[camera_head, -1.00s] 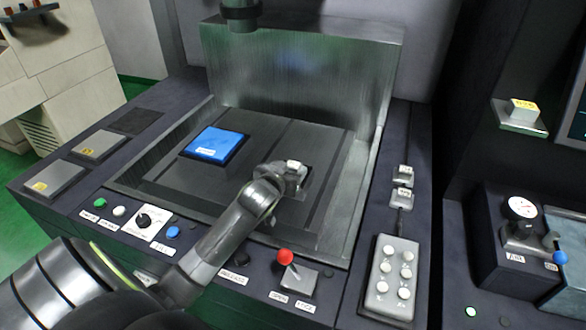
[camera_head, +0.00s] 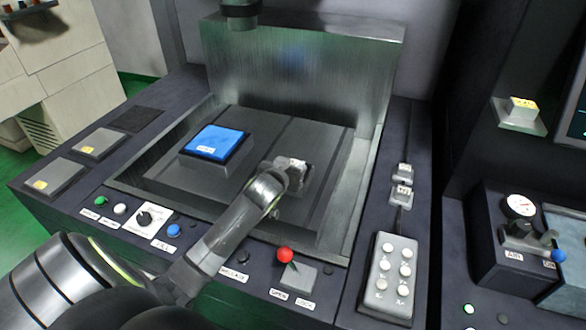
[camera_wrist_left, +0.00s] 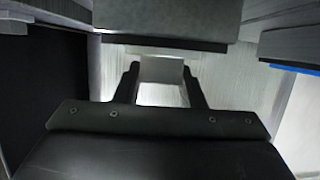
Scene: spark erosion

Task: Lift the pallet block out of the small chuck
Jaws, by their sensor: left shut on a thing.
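My left gripper (camera_head: 292,168) is over the work table, shut on the pallet block (camera_head: 298,162), a small pale block with a mark on top. The grey small chuck (camera_head: 298,183) is at and below the fingertips, partly hidden by my gripper. I cannot tell whether the block is clear of the chuck. In the left wrist view, the two dark fingers (camera_wrist_left: 160,84) stand on either side of the pale block (camera_wrist_left: 161,71). My right gripper is not in view.
A blue-topped block (camera_head: 217,140) stands to the left on the work table (camera_head: 262,126). A metal back plate (camera_head: 310,75) rises behind, with a dark tool head (camera_head: 240,14) above. A red-knobbed lever (camera_head: 285,255) and a button box (camera_head: 391,275) are in front and right.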

